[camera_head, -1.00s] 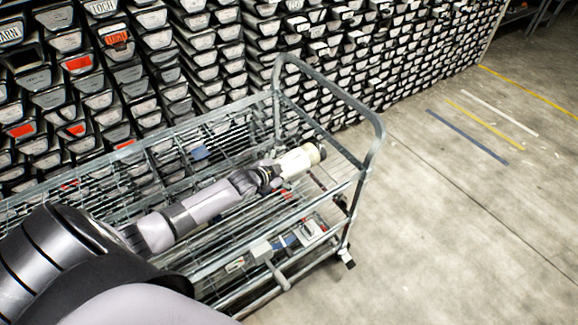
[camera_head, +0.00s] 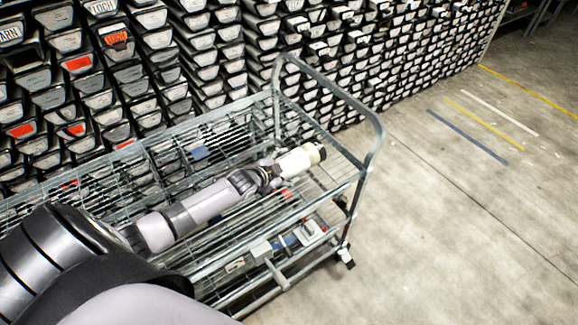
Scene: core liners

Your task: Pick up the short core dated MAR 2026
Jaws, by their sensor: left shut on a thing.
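A short pale cream core (camera_head: 297,162) with a dark end cap lies along the line of my left arm, above the wire cart. My left gripper (camera_head: 277,172) is shut on its near end. The far end of the core sticks out to the right. No date can be read on the core at this size. I cannot tell whether the core touches the cart's wire shelf. My right gripper is not in view.
The grey metal wire cart (camera_head: 376,124) has a raised tube handle at its right end. Small red, blue and white things lie on its lower level (camera_head: 311,232). Racks of core liners (camera_head: 330,60) stand behind. The concrete floor (camera_head: 450,230) at right is clear, with painted lines.

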